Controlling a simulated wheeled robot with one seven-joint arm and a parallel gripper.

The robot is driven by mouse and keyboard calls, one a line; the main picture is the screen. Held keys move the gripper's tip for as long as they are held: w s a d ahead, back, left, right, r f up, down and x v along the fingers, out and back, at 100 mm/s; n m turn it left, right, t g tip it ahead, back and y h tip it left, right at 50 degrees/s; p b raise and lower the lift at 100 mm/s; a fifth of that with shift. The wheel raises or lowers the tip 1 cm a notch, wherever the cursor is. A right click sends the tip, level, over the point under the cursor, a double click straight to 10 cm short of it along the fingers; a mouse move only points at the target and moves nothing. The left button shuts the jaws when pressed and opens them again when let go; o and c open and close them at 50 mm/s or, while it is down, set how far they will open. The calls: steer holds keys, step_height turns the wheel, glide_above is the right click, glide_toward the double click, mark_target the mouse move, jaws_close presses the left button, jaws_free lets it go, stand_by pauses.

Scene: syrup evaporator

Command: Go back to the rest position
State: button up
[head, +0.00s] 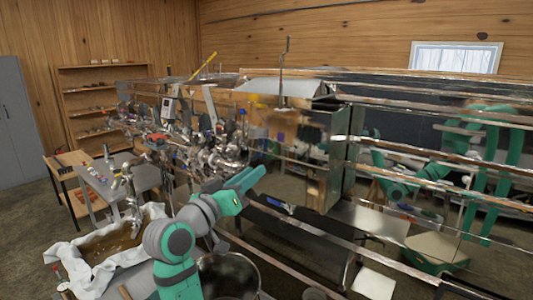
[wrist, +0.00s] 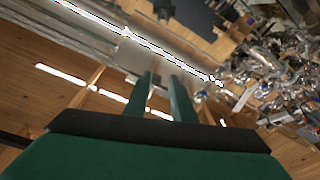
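My gripper (head: 250,180) is at the end of my green and grey arm, raised in front of the shiny metal evaporator (head: 345,150) near the middle of the head view. In the wrist view my gripper (wrist: 161,76) shows two dark green fingers with a clear gap between them. Nothing is held between them. In the head view the fingers point to the upper right, and whether they touch the metal behind them cannot be told.
A cluster of metal pipes and valves (head: 215,155) is just behind my gripper. A cloth-lined tub (head: 105,250) and a dark round pot (head: 228,275) stand near my arm. A wooden shelf (head: 85,75) is against the back wall. Open floor (head: 25,225) shows at the left.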

step_height(320, 180, down, 25)
steer(key=s+n+t+y, duration=0.1)
steer(key=s+n+y, duration=0.2)
steer(key=n+y, duration=0.2)
steer(key=s+f+n+y, duration=0.1)
steer(key=s+f+y, duration=0.1)
steer(key=s+f, duration=0.45)
steer(key=s+f+y, duration=0.2)
steer(key=s+f, duration=0.2)
steer(key=f, duration=0.5)
steer(key=s+d+f+g+y, duration=0.1)
steer(key=s+f, duration=0.4)
steer(key=s, duration=0.5)
steer(key=s+d+f+y, duration=0.1)
steer(key=s+f, duration=0.3)
steer(key=s, duration=0.7)
steer(key=s+d+r+m, duration=0.1)
steer(key=s+m, duration=0.1)
steer(key=s, duration=0.6)
steer(key=s+d+r+m, duration=0.1)
steer(key=s+r, duration=0.1)
steer(key=s, duration=0.7)
steer(key=shift+s+r+m+g+h, duration=0.3)
steer(key=shift+m+g, duration=0.1)
